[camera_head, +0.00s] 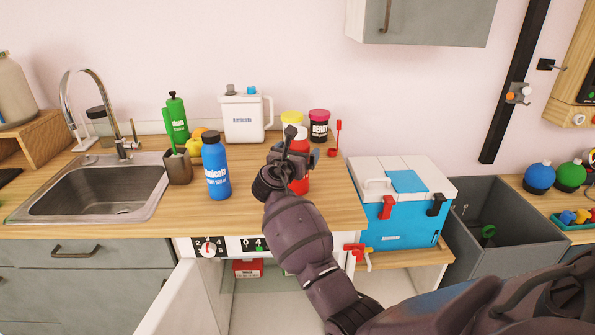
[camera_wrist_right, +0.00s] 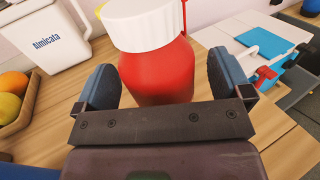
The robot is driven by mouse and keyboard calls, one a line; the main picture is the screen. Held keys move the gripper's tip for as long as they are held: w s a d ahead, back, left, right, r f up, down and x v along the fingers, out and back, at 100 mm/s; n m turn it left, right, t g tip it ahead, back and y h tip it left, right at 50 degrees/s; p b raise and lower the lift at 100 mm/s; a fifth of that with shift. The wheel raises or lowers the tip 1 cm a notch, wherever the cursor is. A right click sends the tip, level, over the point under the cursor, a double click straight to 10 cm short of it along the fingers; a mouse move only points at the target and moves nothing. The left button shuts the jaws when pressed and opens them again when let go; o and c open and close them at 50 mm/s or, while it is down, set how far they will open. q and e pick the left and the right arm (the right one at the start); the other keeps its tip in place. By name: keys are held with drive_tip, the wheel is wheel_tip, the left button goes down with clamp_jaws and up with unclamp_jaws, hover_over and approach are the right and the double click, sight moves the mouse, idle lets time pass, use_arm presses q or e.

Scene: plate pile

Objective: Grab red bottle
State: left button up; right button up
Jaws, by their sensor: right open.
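The red bottle (camera_head: 299,184) with a white cap stands on the wooden counter, partly hidden behind my right gripper in the head view. My right gripper (camera_head: 292,152) is at the bottle. In the right wrist view the red bottle (camera_wrist_right: 157,72) stands upright between the two blue-grey fingers of my right gripper (camera_wrist_right: 155,85). The fingers are spread, with a finger on each side of the bottle, and small gaps show beside it. My left gripper is not in view.
A blue bottle (camera_head: 216,172) stands left of the red one. A white jug (camera_head: 243,118), a yellow-lidded jar (camera_head: 292,119) and a dark red jar (camera_head: 318,127) stand behind. A sink (camera_head: 95,185) is at left and a blue-white cooler (camera_head: 400,222) at right.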

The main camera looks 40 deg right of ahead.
drive_tip(key=shift+w+d, duration=0.3)
drive_tip(key=shift+d, duration=0.15)
drive_tip(key=c, duration=1.5)
drive_tip(key=shift+r, duration=0.15)
drive_tip(key=shift+c, duration=0.8)
drive_tip(key=shift+r, duration=0.1)
